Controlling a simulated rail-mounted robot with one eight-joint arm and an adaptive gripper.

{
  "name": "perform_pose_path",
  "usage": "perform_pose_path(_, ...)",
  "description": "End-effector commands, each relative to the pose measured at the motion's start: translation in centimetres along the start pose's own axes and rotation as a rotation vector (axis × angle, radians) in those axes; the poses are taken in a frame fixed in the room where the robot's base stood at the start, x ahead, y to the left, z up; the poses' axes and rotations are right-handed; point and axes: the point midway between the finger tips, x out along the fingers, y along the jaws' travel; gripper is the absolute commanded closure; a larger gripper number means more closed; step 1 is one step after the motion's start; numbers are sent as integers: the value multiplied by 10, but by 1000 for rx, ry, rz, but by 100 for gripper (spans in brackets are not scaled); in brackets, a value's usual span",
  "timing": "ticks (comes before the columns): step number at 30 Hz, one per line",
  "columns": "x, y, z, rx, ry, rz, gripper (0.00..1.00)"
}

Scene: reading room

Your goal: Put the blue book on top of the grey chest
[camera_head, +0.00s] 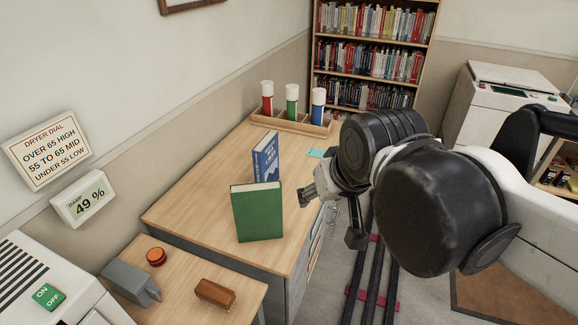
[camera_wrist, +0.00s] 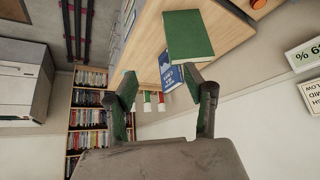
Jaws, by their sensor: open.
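The blue book (camera_head: 267,158) stands upright on the wooden top, behind the green book, which hides its lower part. In the wrist view the blue book (camera_wrist: 171,76) shows between and beyond my fingertips, partly covered by the green book (camera_wrist: 188,36). My gripper (camera_head: 331,216) is open and empty, to the right of both books and apart from them. In the wrist view my gripper (camera_wrist: 160,80) has its two fingers spread. The wooden-topped unit (camera_head: 205,205) has grey sides and drawer fronts; I cannot tell whether it is the grey chest.
The green book (camera_head: 257,212) stands in front of the blue one. A wooden rack (camera_head: 290,124) with three white-capped tubes stands at the back. A red-orange button (camera_head: 156,256), a grey device (camera_head: 131,281) and a brown brush (camera_head: 215,293) lie in front. A bookcase (camera_head: 366,50) stands behind.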

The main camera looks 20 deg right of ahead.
Motion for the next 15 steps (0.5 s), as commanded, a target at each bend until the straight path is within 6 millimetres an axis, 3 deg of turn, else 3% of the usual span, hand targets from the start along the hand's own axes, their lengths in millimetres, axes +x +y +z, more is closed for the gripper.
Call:
perform_pose_path(1,1,1,13,-11,11,0,53)
perform_pose_path(6,4,2,34,-39,35,-1,53)
perform_pose_path(15,5,2,37,-45,40,-1,53)
